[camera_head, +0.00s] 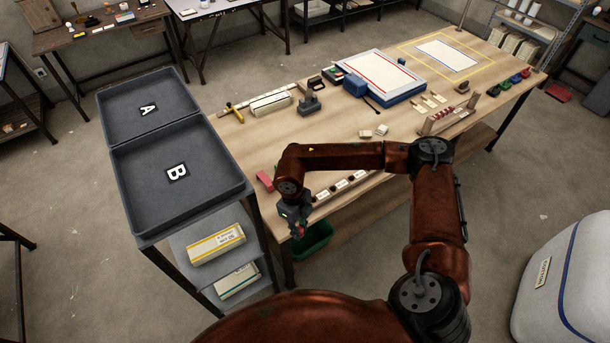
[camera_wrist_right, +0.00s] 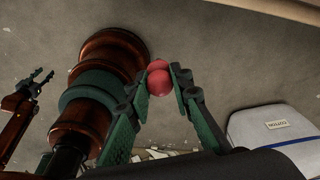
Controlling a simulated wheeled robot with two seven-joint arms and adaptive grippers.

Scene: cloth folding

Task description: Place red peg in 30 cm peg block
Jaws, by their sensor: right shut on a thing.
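My right gripper (camera_head: 298,228) hangs in front of the table's near edge, fingers pointing down. In the right wrist view its green fingers (camera_wrist_right: 160,85) are shut on a red peg (camera_wrist_right: 159,80), seen as two rounded red parts between the fingertips. A strip with several white labels (camera_head: 340,186) lies along the table's front edge, partly behind my right arm. I cannot read which label, if any, is 30 cm. My left gripper (camera_wrist_right: 38,80) shows small in the wrist view, jaws spread and empty.
The wooden table (camera_head: 250,135) holds a red block (camera_head: 265,180) near its left end and a wooden rack (camera_head: 452,121) farther right. Grey trays A (camera_head: 150,80) and B (camera_head: 225,150) stand at the left. A green bin (camera_head: 318,238) sits below the table edge.

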